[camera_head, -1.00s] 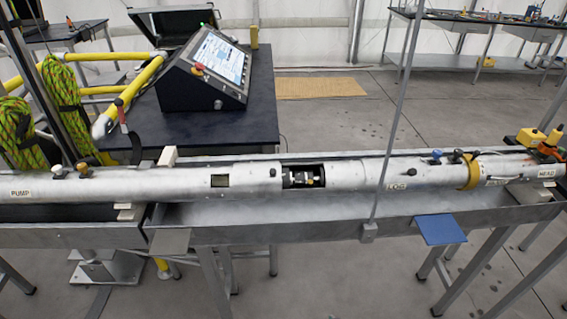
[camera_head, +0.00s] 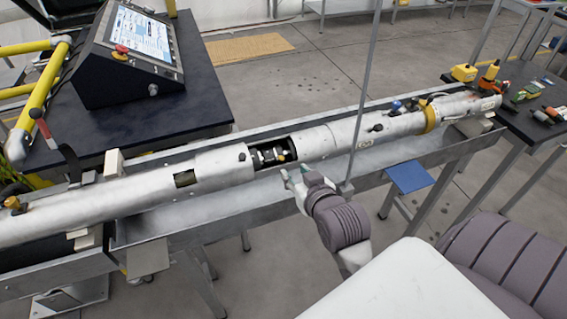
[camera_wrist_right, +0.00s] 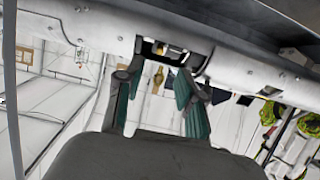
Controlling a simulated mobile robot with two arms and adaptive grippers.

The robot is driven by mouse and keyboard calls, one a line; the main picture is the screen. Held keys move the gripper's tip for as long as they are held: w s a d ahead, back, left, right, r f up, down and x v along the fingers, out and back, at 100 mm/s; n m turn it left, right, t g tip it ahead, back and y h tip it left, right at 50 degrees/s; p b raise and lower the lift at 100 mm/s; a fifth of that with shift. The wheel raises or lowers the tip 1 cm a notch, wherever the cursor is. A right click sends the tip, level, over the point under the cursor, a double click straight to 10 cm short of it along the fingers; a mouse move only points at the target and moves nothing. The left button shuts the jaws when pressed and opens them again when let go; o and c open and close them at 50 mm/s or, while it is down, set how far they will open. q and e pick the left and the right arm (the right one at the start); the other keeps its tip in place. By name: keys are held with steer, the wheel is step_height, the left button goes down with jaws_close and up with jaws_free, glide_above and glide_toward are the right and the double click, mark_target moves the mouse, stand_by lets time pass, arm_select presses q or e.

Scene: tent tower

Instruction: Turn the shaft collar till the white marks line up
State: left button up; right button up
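The long silver tube (camera_head: 220,160) lies across the head view. The shaft and collar (camera_head: 274,156) show inside a dark cut-out in its side, with metallic and brass-coloured parts. White marks are too small to make out. My right gripper (camera_head: 294,178) is just in front of and below the cut-out, fingers apart and pointing at it. In the right wrist view, the gripper (camera_wrist_right: 158,92) is open and empty, with two green-padded fingers. The cut-out (camera_wrist_right: 172,50) shows beyond the fingertips, partly hidden. My left gripper is not in view.
The tube rests in a long metal trough (camera_head: 225,215). A thin upright rod (camera_head: 366,90) stands right of my right gripper. A console with a screen (camera_head: 130,60) sits on a dark table behind. A blue plate (camera_head: 409,177) sticks out at the trough's front.

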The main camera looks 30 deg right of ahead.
mark_target(282, 159)
steer(key=p+x, duration=0.1)
steer(key=x, duration=0.7)
steer(key=shift+w, duration=0.25)
jaws_close()
